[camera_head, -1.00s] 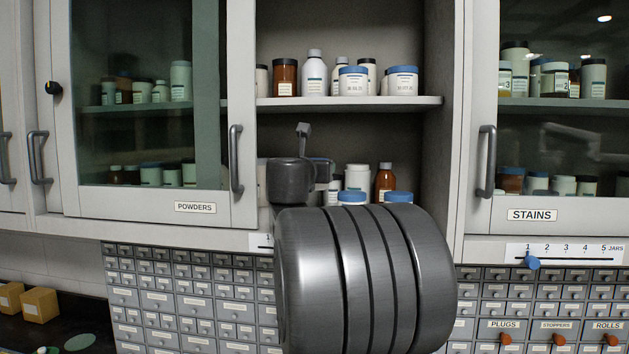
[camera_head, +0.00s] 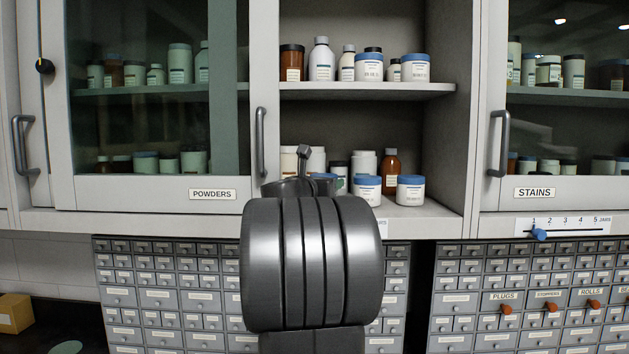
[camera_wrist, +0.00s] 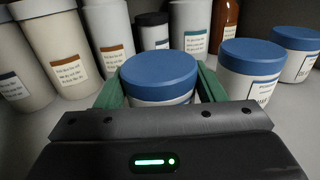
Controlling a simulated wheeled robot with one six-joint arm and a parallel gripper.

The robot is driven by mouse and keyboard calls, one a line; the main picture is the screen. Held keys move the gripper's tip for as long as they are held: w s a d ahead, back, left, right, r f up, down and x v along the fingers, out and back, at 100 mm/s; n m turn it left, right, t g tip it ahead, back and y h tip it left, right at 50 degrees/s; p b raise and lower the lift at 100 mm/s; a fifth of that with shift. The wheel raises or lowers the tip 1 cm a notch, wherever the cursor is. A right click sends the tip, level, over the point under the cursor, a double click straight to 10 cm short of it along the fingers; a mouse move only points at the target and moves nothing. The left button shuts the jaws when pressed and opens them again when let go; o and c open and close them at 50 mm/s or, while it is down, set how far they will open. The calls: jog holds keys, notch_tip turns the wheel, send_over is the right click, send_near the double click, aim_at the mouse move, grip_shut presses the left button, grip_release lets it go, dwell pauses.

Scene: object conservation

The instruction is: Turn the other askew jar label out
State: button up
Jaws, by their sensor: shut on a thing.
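My gripper (camera_wrist: 156,88) is shut around a white jar with a blue lid (camera_wrist: 158,72) on the lower open shelf. Its green fingers lie on both sides of the jar. Only a strip of the jar's body shows below the lid; its label is mostly hidden by my gripper. Two more blue-lidded white jars stand to its right, a nearer one (camera_head: 367,189) and a farther one (camera_head: 410,190). Their labels show toward the head camera. In the head view my arm hides most of the gripper and the held jar.
White bottles (camera_wrist: 111,36) with brown labels stand close behind on the left. A brown bottle (camera_head: 391,172) stands behind the jars. The upper shelf (camera_head: 430,90) carries several jars and bottles. Glass doors flank the open bay; small drawers lie below.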

jog(key=o, duration=1.2)
notch_tip(320, 180, up, 10)
jog(key=p, duration=0.3)
